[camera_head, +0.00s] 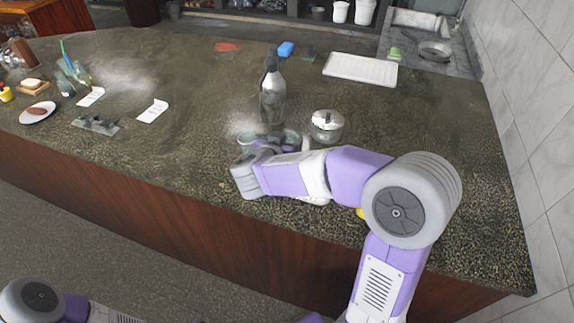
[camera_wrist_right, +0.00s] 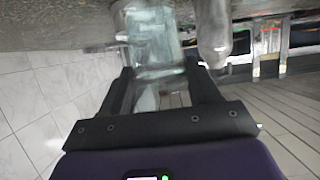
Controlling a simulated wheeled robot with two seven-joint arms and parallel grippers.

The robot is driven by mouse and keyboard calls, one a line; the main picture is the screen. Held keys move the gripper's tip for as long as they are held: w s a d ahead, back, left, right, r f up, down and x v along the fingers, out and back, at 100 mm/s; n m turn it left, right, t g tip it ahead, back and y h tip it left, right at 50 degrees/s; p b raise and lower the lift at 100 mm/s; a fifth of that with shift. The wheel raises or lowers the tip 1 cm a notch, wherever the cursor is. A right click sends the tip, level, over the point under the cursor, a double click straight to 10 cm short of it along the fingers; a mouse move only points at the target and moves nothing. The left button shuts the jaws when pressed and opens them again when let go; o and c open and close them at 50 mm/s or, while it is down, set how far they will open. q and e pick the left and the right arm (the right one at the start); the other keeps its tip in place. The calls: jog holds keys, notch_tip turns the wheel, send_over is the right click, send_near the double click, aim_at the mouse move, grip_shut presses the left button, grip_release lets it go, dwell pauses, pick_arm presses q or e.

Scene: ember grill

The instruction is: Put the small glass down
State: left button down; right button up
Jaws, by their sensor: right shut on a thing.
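My right gripper (camera_head: 274,143) is over the counter, partly hidden behind my own wrist in the head view. In the right wrist view my right gripper (camera_wrist_right: 162,80) is shut on a clear, greenish small glass (camera_wrist_right: 155,42) between its fingers. In the head view, pale glass shapes show on either side of the gripper, and I cannot tell clearly which one is held. The gap between the glass's base and the counter is hidden. My left gripper is out of view; only part of my left arm shows at the bottom left.
A grey metal bottle (camera_head: 272,92) stands just behind the gripper, and a lidded metal pot (camera_head: 327,127) is close on its right. A white tray (camera_head: 360,70) lies farther back. The speckled counter (camera_head: 200,100) has free room left of the bottle.

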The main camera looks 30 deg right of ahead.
notch_tip(320, 180, down, 7)
jog(key=b, duration=0.3)
jog(key=shift+f, duration=0.2)
jog(key=shift+f, duration=0.15)
jog(key=o, duration=1.2)
